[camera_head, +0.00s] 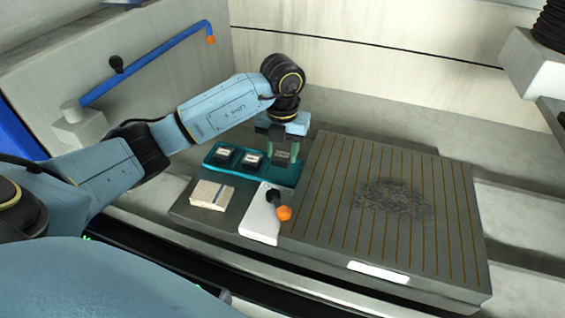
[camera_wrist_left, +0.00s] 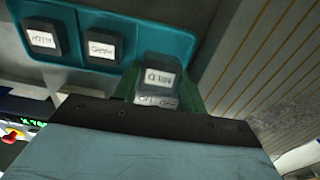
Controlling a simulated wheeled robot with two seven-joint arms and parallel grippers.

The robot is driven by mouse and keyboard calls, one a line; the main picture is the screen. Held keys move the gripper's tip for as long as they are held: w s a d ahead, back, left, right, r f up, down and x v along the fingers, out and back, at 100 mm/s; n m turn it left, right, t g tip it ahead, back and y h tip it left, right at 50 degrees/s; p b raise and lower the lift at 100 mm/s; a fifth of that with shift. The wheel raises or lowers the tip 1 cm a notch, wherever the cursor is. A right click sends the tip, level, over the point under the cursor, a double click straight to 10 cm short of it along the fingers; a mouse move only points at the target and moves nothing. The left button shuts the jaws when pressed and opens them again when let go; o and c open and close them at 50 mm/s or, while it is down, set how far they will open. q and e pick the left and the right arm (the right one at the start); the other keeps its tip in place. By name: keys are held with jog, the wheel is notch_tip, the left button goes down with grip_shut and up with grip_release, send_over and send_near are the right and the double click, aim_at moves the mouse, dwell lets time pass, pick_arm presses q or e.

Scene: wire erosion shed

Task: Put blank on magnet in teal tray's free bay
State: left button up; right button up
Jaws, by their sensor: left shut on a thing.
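The held dark grey blank (camera_head: 282,156) has a white label, which reads like "MILD" in the left wrist view (camera_wrist_left: 158,67). My left gripper (camera_head: 283,149) points down, shut on this blank, at the right-hand bay of the teal tray (camera_head: 268,178). I cannot tell whether the blank rests on the bay floor or hangs just above it. Two other dark labelled blanks, the left one (camera_head: 224,156) and the middle one (camera_head: 252,160), sit in the tray's other bays. The magnet (camera_head: 330,215), a grey plate with thin brass lines, is right of the tray. My right gripper is out of view.
A white bracket with an orange-knobbed lever (camera_head: 284,213) stands in front of the tray, beside the magnet. Dark grit (camera_head: 392,196) covers the magnet's middle. A blue pipe (camera_head: 140,65) runs behind my left arm.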

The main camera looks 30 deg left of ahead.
aim_at(282, 154)
pick_arm(q)
jog(key=shift+f, duration=1.85)
jog(key=shift+f+b, duration=0.2)
jog(key=shift+b, duration=0.1)
jog(key=o, duration=1)
jog(key=shift+c, duration=0.2)
notch_tip(282, 154, up, 12)
jog(key=shift+r+p, duration=0.15)
jog(key=shift+p, duration=0.5)
